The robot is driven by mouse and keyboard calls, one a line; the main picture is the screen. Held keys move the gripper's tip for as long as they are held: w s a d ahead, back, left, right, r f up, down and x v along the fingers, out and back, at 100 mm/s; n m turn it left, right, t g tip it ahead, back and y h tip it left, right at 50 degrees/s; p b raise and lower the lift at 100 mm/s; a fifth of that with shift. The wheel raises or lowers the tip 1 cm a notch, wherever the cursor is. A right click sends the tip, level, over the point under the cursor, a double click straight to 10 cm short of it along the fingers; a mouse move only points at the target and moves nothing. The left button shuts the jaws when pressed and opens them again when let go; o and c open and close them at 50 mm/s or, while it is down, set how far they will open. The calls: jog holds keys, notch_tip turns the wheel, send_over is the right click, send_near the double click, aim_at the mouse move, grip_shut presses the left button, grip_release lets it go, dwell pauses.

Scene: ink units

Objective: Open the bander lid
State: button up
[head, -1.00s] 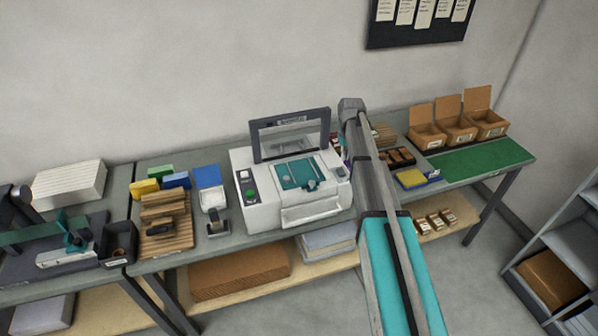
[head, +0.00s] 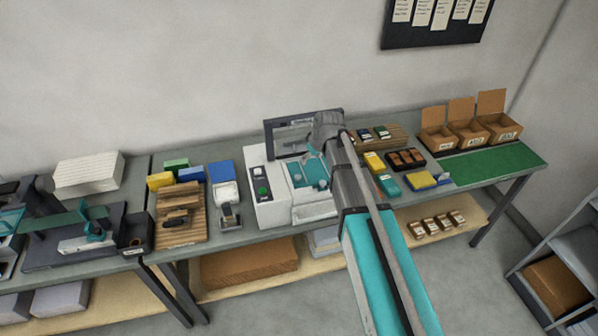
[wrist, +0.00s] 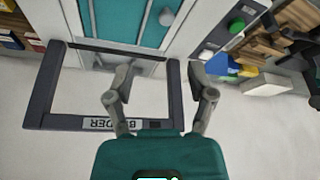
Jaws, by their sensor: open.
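The bander (head: 265,210) is a white machine on the bench with a teal plate (head: 303,174) on top; the plate also shows in the wrist view (wrist: 112,22). Its lid (head: 292,121) is a dark frame with a clear window, standing raised at the back of the machine. In the head view my arm hides the lid's right part and the fingers.
Wooden blocks (head: 180,215) and coloured boxes stand left of the bander. Small dark and yellow packs (head: 422,181), a green mat (head: 500,165) and open cardboard boxes (head: 497,126) are to the right. The wall is close behind the lid.

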aim_at(298, 177)
jog(key=shift+s+a+r, duration=0.15)
jog(key=shift+s+a, duration=0.1)
jog(key=shift+a, duration=0.2)
jog(key=b+x, duration=1.2)
jog(key=x, duration=0.1)
jog(key=shift+w+a+f+b, duration=0.2)
jog(key=shift+a+f+b, duration=0.05)
jog(key=shift+b, duration=0.15)
dwell(0.4)
grip_shut()
dwell(0.5)
